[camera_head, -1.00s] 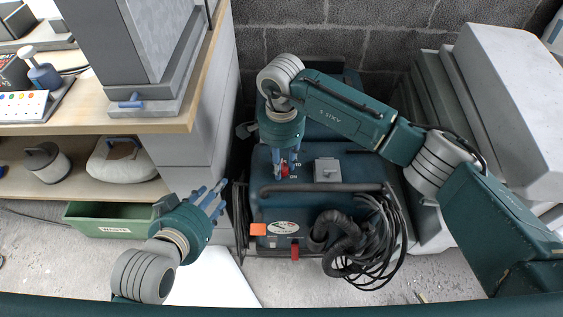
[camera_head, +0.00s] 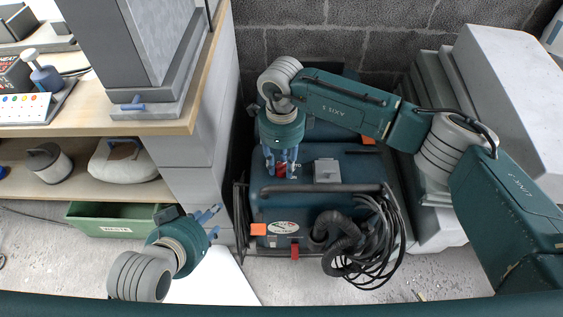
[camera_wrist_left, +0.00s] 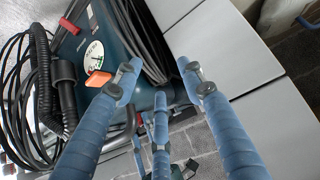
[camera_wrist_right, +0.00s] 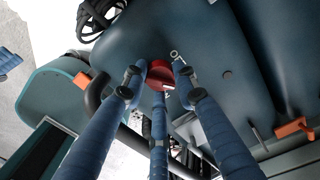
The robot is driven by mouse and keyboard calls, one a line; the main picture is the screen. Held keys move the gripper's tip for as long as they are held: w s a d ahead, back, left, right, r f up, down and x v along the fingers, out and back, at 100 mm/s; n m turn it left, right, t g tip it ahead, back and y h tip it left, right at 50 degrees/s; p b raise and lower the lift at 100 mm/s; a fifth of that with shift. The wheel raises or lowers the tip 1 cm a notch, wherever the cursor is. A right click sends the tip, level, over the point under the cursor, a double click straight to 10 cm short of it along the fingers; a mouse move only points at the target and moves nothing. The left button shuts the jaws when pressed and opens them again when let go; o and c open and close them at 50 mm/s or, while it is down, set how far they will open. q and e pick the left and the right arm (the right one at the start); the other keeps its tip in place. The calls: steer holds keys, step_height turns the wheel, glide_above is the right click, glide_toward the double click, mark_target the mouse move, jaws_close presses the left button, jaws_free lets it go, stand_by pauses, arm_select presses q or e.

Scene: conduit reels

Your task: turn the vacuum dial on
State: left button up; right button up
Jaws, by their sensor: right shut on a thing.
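The vacuum (camera_head: 330,165) is a dark teal machine on the floor by the brick wall. Its red dial (camera_wrist_right: 161,74) sits on the top face, with small light markings beside it in the right wrist view. In the head view the dial (camera_head: 281,171) is partly hidden by fingers. My right gripper (camera_head: 282,168) points down over the dial with its blue fingers closed around it. My left gripper (camera_head: 212,222) is empty, left of the vacuum, with its fingers spread apart; the left wrist view shows them (camera_wrist_left: 160,85).
A black hose and cable (camera_head: 365,240) lie coiled on the vacuum's front. A round gauge (camera_head: 283,227) and an orange tab (camera_head: 258,229) are there too. A wooden shelf unit (camera_head: 185,120) and green bin (camera_head: 110,215) stand left. Grey slabs (camera_head: 500,100) lean at the right.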

steer(key=shift+m, duration=0.5)
steer(key=m+p, duration=0.2)
steer(key=m, duration=0.6)
steer(key=shift+m, duration=0.4)
arm_select(q)
steer(key=s+a+f+g, duration=0.1)
steer(key=s+g, duration=0.1)
steer(key=s, duration=0.3)
steer(key=s+a+f+g+y+p, duration=0.1)
steer(key=s+a+f+g, duration=0.1)
steer(key=s, duration=0.3)
steer(key=shift+s+a+g, duration=0.15)
steer(key=shift+s+g, duration=0.2)
steer(key=shift+g, duration=0.15)
arm_select(e)
steer(key=shift+m, duration=1.4)
steer(key=o, duration=1.1)
steer(key=shift+o, duration=0.2)
